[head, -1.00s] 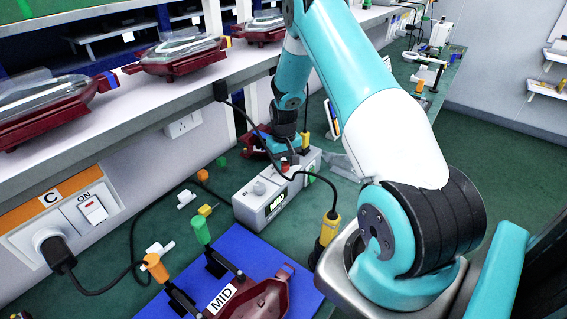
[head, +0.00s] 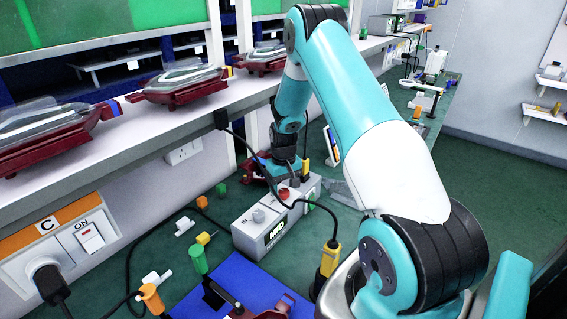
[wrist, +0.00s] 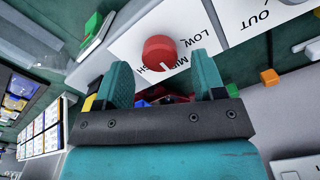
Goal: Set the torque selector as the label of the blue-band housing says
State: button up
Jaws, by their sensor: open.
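The torque selector is a red knob (wrist: 160,52) on a white dial plate marked LOW, MID and HIGH. In the head view the knob (head: 283,193) is partly seen on a grey box (head: 248,238) whose display reads MID. My gripper (wrist: 163,76) is open, its two teal fingers pointing at the dial, with the knob ahead between them and apparently not gripped. In the head view my gripper (head: 284,172) is just above the box. A dark red housing with a blue band (head: 115,107) lies on the shelf at left; no readable label shows on it.
More red housings (head: 180,86) lie along the white shelf. A blue mat (head: 235,275) with a fixture and a part-hidden red housing is at the bottom. A yellow-black plug tool (head: 329,260) stands right of the box. Cables and small coloured pieces lie on the green bench.

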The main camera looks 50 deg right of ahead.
aim_at(284, 190)
notch_tip(284, 190, up, 16)
jog(key=b, duration=0.2)
dwell(0.9)
jog(key=s+a+r+n+t+y, duration=0.1)
jog(key=s+a+r+n, duration=0.15)
jog(key=a, duration=0.75)
jog(key=s+a+r+n+y, duration=0.15)
jog(key=a+r, duration=0.25)
jog(key=a, duration=0.5)
jog(key=s+a+r+n+y, duration=0.1)
jog(key=s+a+r+n, duration=0.2)
jog(key=s+a, duration=1.3)
jog(key=s+n, duration=0.3)
jog(key=shift+r+g, duration=0.15)
jog(key=shift+g, duration=0.25)
jog(key=shift+y, duration=0.25)
